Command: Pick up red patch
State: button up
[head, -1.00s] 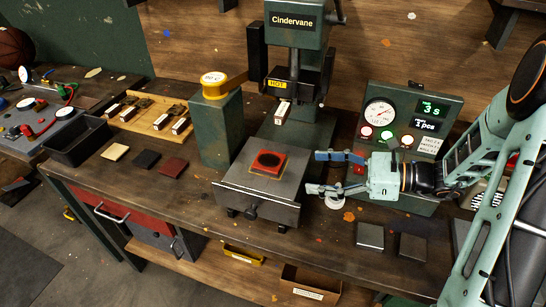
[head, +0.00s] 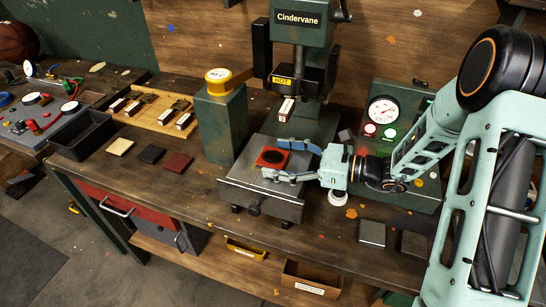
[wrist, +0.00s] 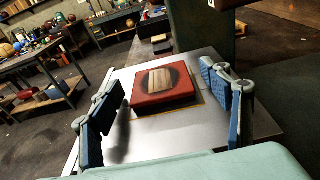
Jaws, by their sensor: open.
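The red patch (head: 272,159) is a flat square with a dark round mark on top. It lies on the grey metal plate (head: 250,187) of the Cindervane press. My gripper (head: 281,159) is open at the right side of the patch, one finger toward the back and one toward the front. In the wrist view the patch (wrist: 164,88) lies ahead, between the two blue-padded fingers (wrist: 158,110), with a gap on each side. Its top there shows a lighter striped square within the dark ring.
The Cindervane press (head: 298,60) with a HOT label stands behind the plate. A green post with a yellow cap (head: 219,76) is to the left. Cream, black and dark red squares (head: 176,163) lie left on the bench. A gauge box (head: 385,115) stands behind my arm.

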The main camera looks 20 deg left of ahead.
jog(key=shift+c, duration=0.4)
jog(key=c, duration=1.2)
jog(key=shift+o, duration=0.2)
